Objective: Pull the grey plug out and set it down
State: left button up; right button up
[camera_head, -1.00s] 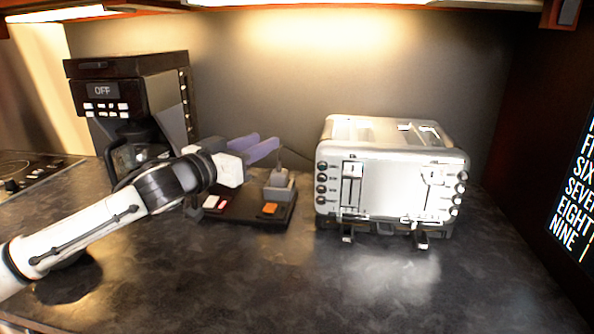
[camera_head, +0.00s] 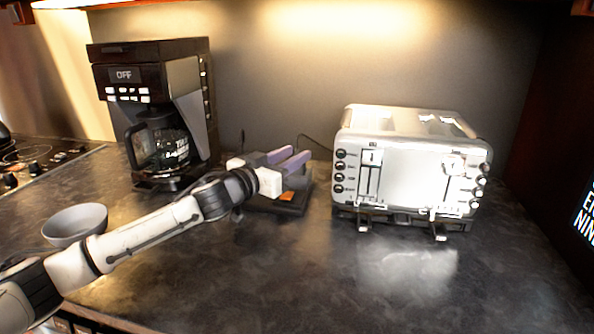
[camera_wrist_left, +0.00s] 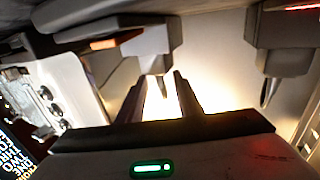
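A grey plug (camera_head: 297,181) stands in the dark power strip (camera_head: 276,206), beside its orange switch (camera_head: 288,196); my gripper partly hides it. In the left wrist view this plug (camera_wrist_left: 150,42) is at the top, its narrow cord end pointing down between my fingers. A second grey plug (camera_wrist_left: 285,42) is at the right there. My left gripper (camera_head: 288,157), with purple fingers, is at the plug's upper part. Its two fingers (camera_wrist_left: 163,92) are apart in the wrist view, and I see no contact. My right gripper is not in view.
A silver toaster (camera_head: 412,170) stands just right of the strip. A coffee maker (camera_head: 150,75) with a glass jug stands behind and left. A grey bowl (camera_head: 75,223) is at the left. The counter's front middle is clear.

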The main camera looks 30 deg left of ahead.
pick_arm(q)
jog(key=shift+w+d, duration=0.15)
jog(key=shift+w, duration=0.95)
grip_shut()
jog(key=shift+r, duration=0.1)
